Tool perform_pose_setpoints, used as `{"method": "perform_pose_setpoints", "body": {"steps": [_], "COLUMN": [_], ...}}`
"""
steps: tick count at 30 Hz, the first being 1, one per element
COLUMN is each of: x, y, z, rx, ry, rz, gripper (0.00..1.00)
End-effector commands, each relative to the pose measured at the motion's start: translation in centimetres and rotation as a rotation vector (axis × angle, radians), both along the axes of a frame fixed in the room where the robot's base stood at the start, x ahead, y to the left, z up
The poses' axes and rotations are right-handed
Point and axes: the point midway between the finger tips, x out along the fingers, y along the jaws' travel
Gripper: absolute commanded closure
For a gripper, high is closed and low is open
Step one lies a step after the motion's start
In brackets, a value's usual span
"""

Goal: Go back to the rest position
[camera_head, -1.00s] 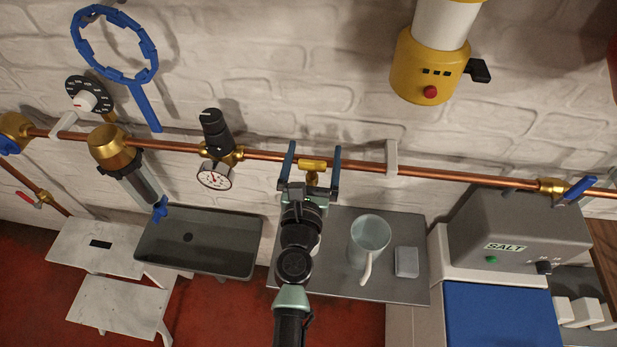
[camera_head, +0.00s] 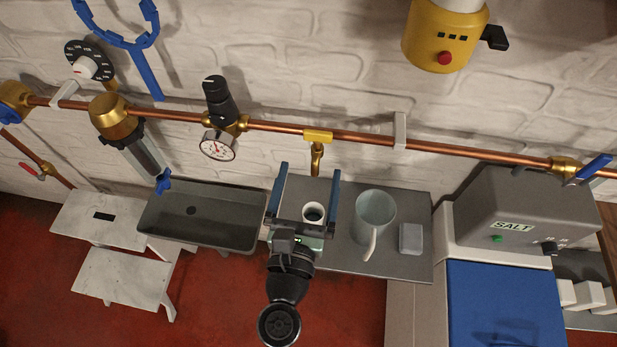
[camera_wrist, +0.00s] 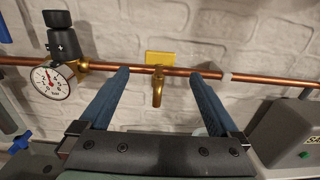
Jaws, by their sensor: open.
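My gripper (camera_head: 307,190) is open, with its two blue fingers spread wide and nothing between them touching. In the head view it is over the grey shelf, below the copper pipe. A small white cup (camera_head: 313,211) with dark contents shows between the fingers, under the brass tap (camera_head: 317,150). In the wrist view the fingers point toward the pipe, and the tap (camera_wrist: 158,88) with its yellow handle shows between them, apart from both.
A glass mug (camera_head: 374,215) and a grey block (camera_head: 411,238) stand right of my gripper on the shelf (camera_head: 385,266). A dark sink (camera_head: 205,235) is on the left. The copper pipe (camera_head: 360,137) crosses the wall. A grey SALT machine (camera_head: 525,215) is at right.

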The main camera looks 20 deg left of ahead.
Motion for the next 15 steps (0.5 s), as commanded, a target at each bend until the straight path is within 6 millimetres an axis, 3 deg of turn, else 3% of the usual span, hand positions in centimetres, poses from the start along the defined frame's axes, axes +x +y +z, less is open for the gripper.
{"method": "perform_pose_setpoints", "body": {"steps": [12,15], "x": [0.1,0.5], "y": [0.0,0.1], "z": [0.0,1.2], "rx": [-0.001,-0.035], "ry": [-0.001,-0.039], "rz": [0.000,0.004], "gripper": [0.03,0.03]}}
